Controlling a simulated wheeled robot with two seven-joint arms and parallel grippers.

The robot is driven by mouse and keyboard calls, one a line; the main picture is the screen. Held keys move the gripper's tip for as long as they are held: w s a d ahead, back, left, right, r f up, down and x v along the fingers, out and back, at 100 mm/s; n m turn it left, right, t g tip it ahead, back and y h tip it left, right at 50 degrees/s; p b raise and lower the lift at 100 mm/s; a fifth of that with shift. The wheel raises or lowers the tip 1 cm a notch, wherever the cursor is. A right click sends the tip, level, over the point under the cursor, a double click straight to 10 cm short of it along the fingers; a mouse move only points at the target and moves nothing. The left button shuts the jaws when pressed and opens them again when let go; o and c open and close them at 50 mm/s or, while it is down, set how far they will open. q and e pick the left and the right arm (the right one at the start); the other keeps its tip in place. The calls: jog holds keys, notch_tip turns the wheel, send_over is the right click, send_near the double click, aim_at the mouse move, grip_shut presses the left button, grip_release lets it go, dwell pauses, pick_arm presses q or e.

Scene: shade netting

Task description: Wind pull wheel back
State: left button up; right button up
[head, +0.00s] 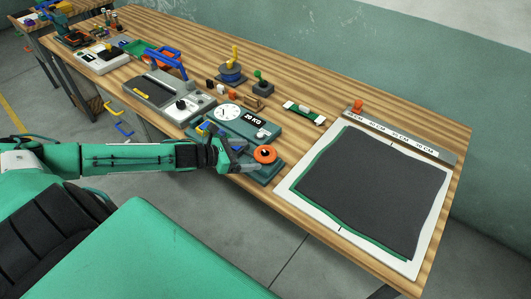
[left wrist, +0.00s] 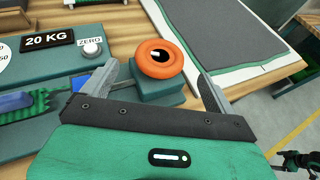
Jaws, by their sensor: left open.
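The pull wheel (head: 265,155) is an orange ring with a dark centre and a small white mark. It sits on a teal block at the right end of the teal tester (head: 232,118), which has a white dial and a "20 KG" label. In the left wrist view the wheel (left wrist: 143,64) lies between and just beyond the fingertips. My left gripper (head: 250,159) is open and empty, with its two grey fingers (left wrist: 157,72) spread on either side of the wheel's block. I see no contact with the wheel. My right gripper is not in view.
A dark net sheet on a white board (head: 424,255) fills the right of the wooden bench (head: 340,70). A ruler bar (head: 400,133) lies behind it. A ZERO knob (left wrist: 92,47) and green toothed jaw (left wrist: 25,105) are near my gripper. A grey device (head: 150,92) stands further left.

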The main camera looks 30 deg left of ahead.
aim_at(261, 154)
pick_arm(q)
jog(key=shift+r+p+x, duration=0.2)
jog(key=shift+p+x, duration=0.55)
jog(key=shift+x, duration=1.7)
jog(key=shift+p+x, duration=0.3)
jog(key=shift+x, duration=1.1)
jog(key=shift+f, duration=0.1)
jog(key=shift+s, duration=0.1)
jog(key=c, duration=1)
